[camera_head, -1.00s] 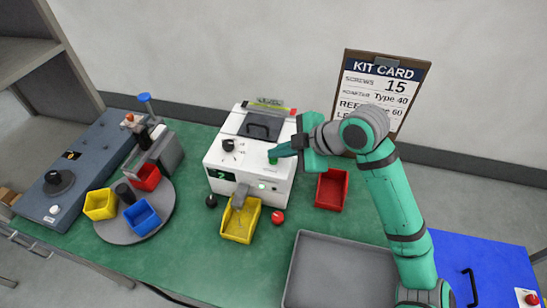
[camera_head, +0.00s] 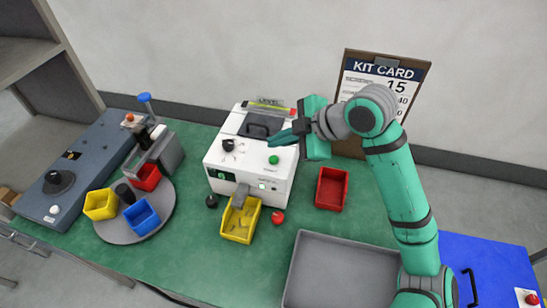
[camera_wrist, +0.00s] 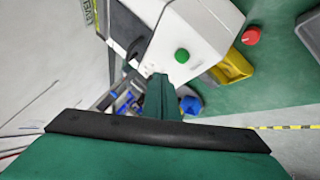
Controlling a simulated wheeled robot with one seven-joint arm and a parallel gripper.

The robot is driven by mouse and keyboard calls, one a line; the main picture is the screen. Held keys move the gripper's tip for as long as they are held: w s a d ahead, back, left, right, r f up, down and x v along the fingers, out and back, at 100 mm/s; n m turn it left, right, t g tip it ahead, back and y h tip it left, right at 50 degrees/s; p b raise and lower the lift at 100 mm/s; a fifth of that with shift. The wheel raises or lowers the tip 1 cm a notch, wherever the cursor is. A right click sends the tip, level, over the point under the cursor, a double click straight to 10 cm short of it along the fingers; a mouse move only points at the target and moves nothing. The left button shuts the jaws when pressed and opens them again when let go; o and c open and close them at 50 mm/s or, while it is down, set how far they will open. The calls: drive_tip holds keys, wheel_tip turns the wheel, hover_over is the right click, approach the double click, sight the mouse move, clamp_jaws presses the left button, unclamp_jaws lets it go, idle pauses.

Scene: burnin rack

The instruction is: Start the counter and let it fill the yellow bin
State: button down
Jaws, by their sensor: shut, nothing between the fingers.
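The white counter (camera_head: 225,157) stands on the green table, with a green button (camera_head: 273,160) and a black knob (camera_head: 228,145) on its sloped top. The green button also shows in the wrist view (camera_wrist: 182,56). A small display and a lit green lamp (camera_head: 262,186) are on its front. The yellow bin (camera_head: 240,232) sits under the chute (camera_head: 240,194) and has some small dark pieces in it. My gripper (camera_head: 271,142) is shut and empty, above the counter's top right, apart from the button.
A red bin (camera_head: 332,189) stands right of the counter, and a red knob (camera_head: 278,217) and a dark knob (camera_head: 211,201) stand in front. A grey tray (camera_head: 340,238) lies at the front. A round turntable (camera_head: 115,235) holds yellow, blue and red bins at left.

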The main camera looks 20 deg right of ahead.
drive_tip(key=shift+r, duration=1.1)
idle(0.3)
